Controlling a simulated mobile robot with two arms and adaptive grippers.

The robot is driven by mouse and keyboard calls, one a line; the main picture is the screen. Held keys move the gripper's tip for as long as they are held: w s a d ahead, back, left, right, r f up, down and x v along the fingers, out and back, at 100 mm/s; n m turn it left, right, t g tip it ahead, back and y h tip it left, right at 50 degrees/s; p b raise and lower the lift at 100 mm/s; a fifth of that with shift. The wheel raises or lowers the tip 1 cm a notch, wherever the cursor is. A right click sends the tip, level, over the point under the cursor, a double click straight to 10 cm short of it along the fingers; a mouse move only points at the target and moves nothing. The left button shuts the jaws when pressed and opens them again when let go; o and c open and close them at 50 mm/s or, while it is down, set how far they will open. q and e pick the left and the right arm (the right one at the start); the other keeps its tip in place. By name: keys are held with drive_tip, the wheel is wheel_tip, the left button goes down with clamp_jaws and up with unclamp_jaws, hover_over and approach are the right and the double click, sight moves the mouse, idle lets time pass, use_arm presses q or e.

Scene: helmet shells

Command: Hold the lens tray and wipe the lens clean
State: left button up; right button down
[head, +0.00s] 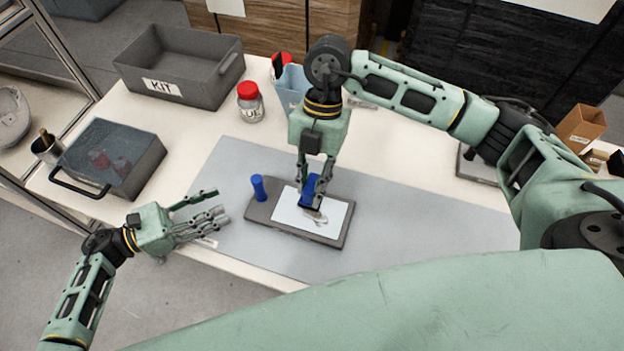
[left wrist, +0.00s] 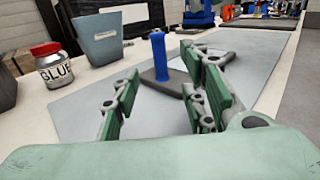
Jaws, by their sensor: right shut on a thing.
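The dark grey lens tray (head: 252,212) lies on the grey mat with an upright blue handle (head: 258,188) at its left end. The handle also shows in the left wrist view (left wrist: 158,55). A pale lens (head: 290,214) lies on the tray, with a greyish smudge (head: 318,216) on it. My right gripper (head: 309,198) is shut on a blue wiper (head: 310,184) over the lens, beside the smudge; its fingers partly hide the wiper. My left gripper (head: 216,208) is open and empty, left of the tray and apart from the handle.
A grey KIT bin (head: 180,92), a red-lidded glue jar (head: 250,104) and a blue-grey bin (head: 290,90) stand at the back. A dark clear-topped box (head: 112,155) with a handle is at left. The mat (head: 430,205) is clear right of the tray.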

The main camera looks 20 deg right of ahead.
sight(257, 187)
use_arm(q)
drive_tip(key=shift+w+d, duration=0.25)
drive_tip(key=shift+d, duration=1.65)
drive_tip(key=shift+w+d, duration=0.25)
drive_tip(key=shift+d, duration=1.65)
drive_tip(key=shift+w+d, duration=0.25)
drive_tip(key=shift+d, duration=1.65)
clamp_jaws()
